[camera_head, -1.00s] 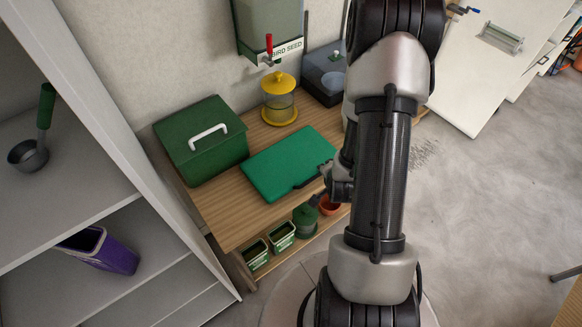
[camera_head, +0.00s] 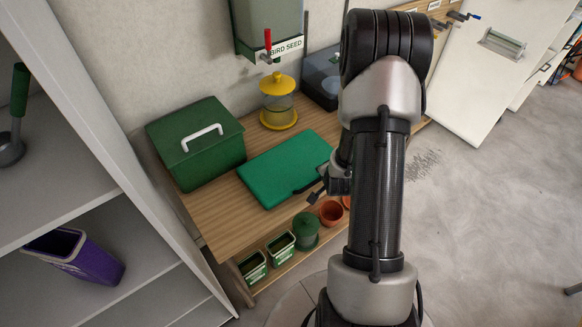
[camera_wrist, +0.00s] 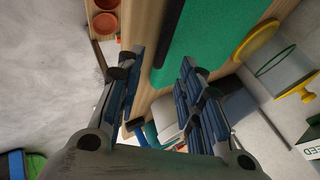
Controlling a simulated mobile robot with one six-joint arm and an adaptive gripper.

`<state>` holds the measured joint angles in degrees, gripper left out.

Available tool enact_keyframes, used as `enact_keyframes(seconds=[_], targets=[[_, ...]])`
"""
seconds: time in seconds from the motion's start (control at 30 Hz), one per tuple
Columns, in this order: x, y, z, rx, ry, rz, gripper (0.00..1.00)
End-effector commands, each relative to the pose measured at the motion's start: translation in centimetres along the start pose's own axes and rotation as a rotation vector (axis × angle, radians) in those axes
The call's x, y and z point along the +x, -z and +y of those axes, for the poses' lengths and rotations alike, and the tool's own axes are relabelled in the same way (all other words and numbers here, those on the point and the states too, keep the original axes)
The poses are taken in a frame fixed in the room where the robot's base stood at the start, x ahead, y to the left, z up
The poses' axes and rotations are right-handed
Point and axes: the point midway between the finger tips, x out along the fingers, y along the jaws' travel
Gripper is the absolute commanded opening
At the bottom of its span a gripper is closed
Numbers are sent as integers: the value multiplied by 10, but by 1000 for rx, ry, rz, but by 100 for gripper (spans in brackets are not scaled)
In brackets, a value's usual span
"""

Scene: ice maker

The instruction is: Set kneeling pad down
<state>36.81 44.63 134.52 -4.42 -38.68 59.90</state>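The green kneeling pad (camera_head: 285,167) lies flat on the wooden bench (camera_head: 222,220), between the green lidded box and the bench's front edge. A dark piece, perhaps its handle, shows at its right front edge. In the head view my gripper (camera_head: 317,193) is just off that edge, partly hidden by my arm. In the wrist view my gripper (camera_wrist: 160,75) has its two fingers spread apart with nothing held between them. The pad (camera_wrist: 205,40) shows beyond the fingertips there, with part of it hidden by the right finger.
The green box (camera_head: 198,150) and a yellow bird feeder (camera_head: 278,102) stand behind the pad. Small green containers (camera_head: 281,246) and a terracotta pot (camera_head: 331,212) sit on the lower shelf. A grey shelf unit (camera_head: 120,160) stands at left. Open floor lies right.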

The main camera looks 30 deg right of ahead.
Motion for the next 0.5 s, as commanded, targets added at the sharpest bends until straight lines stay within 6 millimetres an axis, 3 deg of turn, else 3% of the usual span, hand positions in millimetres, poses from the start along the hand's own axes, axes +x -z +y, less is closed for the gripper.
enact_keyframes(seconds=[0.03, 0.2, 0.5], targets=[[12, -2, 4, 0, -2, -1, 34], [32, -2, 3, 0, -1, -1, 34], [35, -1, 2, 0, -1, -1, 34]])
